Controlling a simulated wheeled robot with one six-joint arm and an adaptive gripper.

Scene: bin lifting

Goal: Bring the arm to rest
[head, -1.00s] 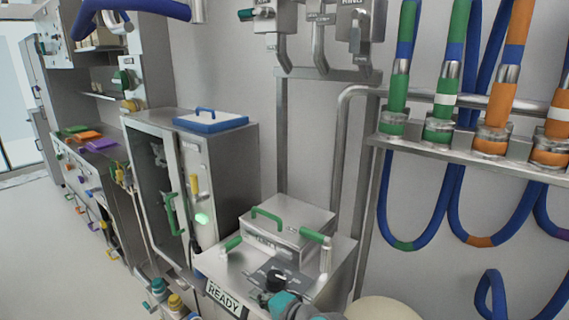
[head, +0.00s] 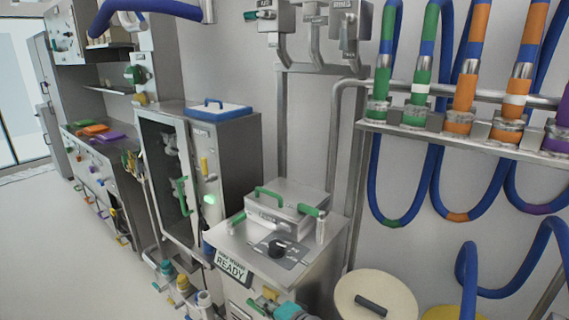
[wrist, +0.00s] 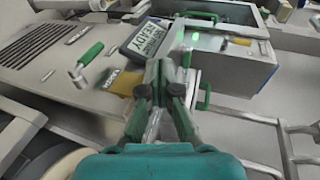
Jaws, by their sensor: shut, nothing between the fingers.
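My gripper (wrist: 160,70) shows in the wrist view with its dark green fingers shut together and nothing between them. It is in the air, with the "READY" sign (wrist: 150,38) behind its fingertips. In the head view, a teal part that looks like my arm shows at the bottom edge, and the fingers cannot be made out there. A lidded box (head: 284,207) with a green handle stands on that unit.
A steel cabinet (head: 229,152) with a glass door and a blue-rimmed tray lid (head: 220,112) on top stands left of the unit. Pale round lids (head: 375,300) are at the lower right. Blue hoses (head: 434,180) hang from a wall rail. The floor (head: 45,240) at left is clear.

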